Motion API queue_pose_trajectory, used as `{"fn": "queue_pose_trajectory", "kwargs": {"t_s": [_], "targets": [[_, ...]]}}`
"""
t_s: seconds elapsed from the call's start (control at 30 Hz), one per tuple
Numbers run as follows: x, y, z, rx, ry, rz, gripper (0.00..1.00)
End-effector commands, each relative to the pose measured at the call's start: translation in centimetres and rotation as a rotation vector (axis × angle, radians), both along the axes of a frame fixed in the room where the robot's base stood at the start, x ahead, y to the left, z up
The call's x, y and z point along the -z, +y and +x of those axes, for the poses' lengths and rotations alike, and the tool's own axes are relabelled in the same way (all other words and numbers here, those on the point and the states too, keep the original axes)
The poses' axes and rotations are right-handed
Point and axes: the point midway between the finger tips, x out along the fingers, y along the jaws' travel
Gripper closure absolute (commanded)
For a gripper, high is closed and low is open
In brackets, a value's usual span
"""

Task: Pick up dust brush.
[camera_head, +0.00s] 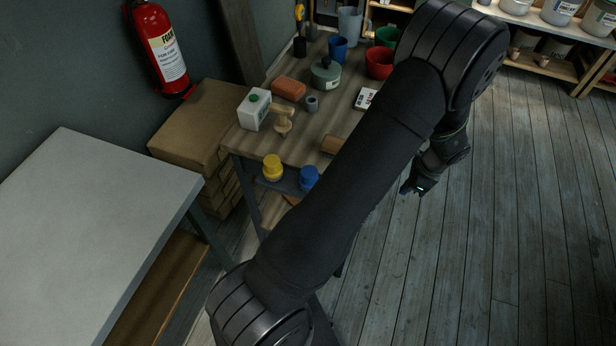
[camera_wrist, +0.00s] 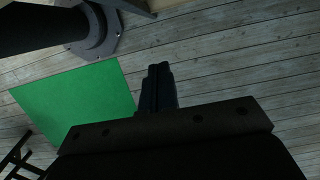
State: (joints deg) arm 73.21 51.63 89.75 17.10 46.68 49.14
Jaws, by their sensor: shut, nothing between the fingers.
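I cannot clearly make out the dust brush. No brush shows in the wrist view.
Yellow (camera_head: 272,168) and blue (camera_head: 309,178) jars stand lower. A green mat (camera_wrist: 75,105) lies on open floor.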

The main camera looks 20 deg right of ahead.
Motion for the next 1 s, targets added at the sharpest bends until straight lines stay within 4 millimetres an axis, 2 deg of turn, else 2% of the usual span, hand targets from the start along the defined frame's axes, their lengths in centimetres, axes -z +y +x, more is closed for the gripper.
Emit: {"fn": "queue_pose_trajectory", "kwargs": {"t_s": [0.23,0.57,0.87,0.97,1.0], "targets": [[0.0,0.0,0.0,0.000,0.000,0.000,1.00],[0.0,0.0,0.0,0.000,0.000,0.000,0.36],[-0.3,0.0,0.0,0.000,-0.001,-0.001,0.36],[-2.1,-0.1,0.0,-0.001,-0.002,-0.005,0.36],[-3.3,-0.1,0.0,-0.002,-0.002,-0.006,0.36]]}}
